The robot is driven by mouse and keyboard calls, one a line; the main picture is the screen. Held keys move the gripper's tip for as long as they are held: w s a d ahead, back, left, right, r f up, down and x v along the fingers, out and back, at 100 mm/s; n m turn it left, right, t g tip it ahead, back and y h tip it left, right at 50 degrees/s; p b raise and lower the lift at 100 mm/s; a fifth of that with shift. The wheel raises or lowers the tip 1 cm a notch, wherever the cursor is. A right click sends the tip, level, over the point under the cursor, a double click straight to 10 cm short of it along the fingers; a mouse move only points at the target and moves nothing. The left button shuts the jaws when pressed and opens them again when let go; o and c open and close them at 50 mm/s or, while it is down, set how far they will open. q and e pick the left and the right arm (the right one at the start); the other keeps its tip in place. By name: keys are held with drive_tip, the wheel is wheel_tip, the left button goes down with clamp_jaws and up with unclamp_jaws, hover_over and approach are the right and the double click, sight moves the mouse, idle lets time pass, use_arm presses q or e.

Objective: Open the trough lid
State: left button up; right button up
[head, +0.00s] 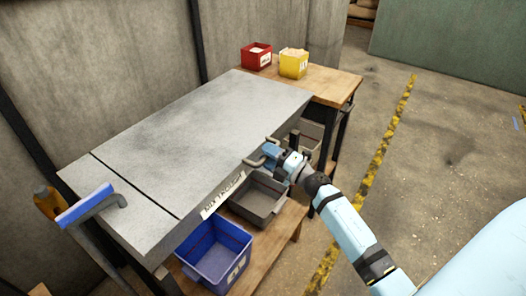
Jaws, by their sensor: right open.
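The trough lid (200,125) is a long grey metal panel, lying flat and closed on top of the trough. A bar handle (254,161) sticks out from its front edge, near the right end. A white label (222,195) is on the trough's front face. My right gripper (268,154) is at the handle, with its jaws open. Whether it touches the handle cannot be told. What lies under the lid is hidden. My left gripper is not in view.
A red bin (256,56) and a yellow bin (293,63) stand on the wooden table (335,82) behind. A blue crate (214,252) and a grey bin (260,200) sit on the lower shelf. A blue-headed tool (85,206) leans at the left end. Floor is clear at right.

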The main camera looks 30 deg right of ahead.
drive_tip(key=shift+x, duration=1)
